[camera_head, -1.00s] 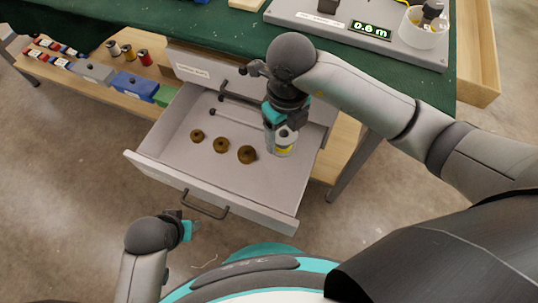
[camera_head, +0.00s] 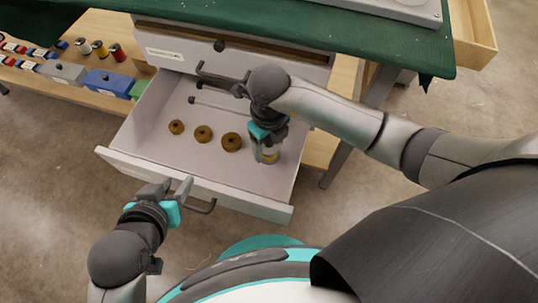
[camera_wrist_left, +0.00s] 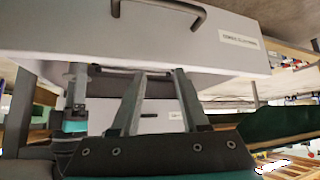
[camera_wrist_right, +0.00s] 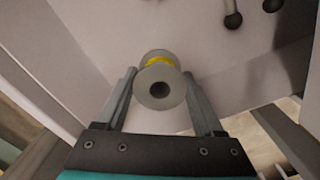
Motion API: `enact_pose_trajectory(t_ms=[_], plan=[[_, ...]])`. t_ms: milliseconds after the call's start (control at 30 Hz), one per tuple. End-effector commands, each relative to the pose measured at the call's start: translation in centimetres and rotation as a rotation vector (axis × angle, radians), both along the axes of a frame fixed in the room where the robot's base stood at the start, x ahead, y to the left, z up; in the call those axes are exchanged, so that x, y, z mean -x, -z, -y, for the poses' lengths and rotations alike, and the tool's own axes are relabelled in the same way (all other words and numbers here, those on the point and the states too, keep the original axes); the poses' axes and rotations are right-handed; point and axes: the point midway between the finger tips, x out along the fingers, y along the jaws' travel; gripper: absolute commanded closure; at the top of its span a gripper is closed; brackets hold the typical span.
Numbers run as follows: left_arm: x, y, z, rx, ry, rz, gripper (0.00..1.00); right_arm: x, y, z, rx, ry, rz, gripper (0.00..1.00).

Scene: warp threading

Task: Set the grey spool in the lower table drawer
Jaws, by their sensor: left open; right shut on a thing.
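The grey spool (camera_wrist_right: 159,88), with a yellow band of thread, is between the fingers of my right gripper (camera_wrist_right: 162,92), which is shut on it. In the head view the spool (camera_head: 268,154) is upright inside the right part of the open lower drawer (camera_head: 190,185). Whether it touches the drawer floor I cannot tell. My left gripper (camera_head: 170,190) is open and empty, at the drawer's front panel near its handle (camera_head: 203,207). In the left wrist view the open fingers (camera_wrist_left: 158,95) show below the drawer front.
Three brown round pieces (camera_head: 203,133) stand in the drawer left of the spool, with dark-tipped rods (camera_head: 218,105) behind them. The green-covered tabletop (camera_head: 300,28) overhangs the drawer's back. A shelf at left holds boxes (camera_head: 105,82) and small spools (camera_head: 99,48).

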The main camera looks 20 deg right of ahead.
Motion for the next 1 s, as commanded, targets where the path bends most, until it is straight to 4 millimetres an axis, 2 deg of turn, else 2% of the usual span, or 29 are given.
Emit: enact_pose_trajectory(t_ms=[567, 800, 1000], plan=[[-1.4, -0.1, 2.9, 0.112, 0.029, 0.209, 0.55, 0.0, 2.9, 0.0, 0.0, 0.0, -0.001, 0.7], [-1.7, -0.9, 4.5, 0.192, 0.037, 0.353, 0.55, 0.0, 4.5, 0.0, 0.0, 0.0, 0.0, 0.7], [-1.7, -1.4, 5.0, 0.225, 0.035, 0.41, 0.55, 0.0, 5.1, 0.0, 0.0, -0.001, 0.001, 0.7]])
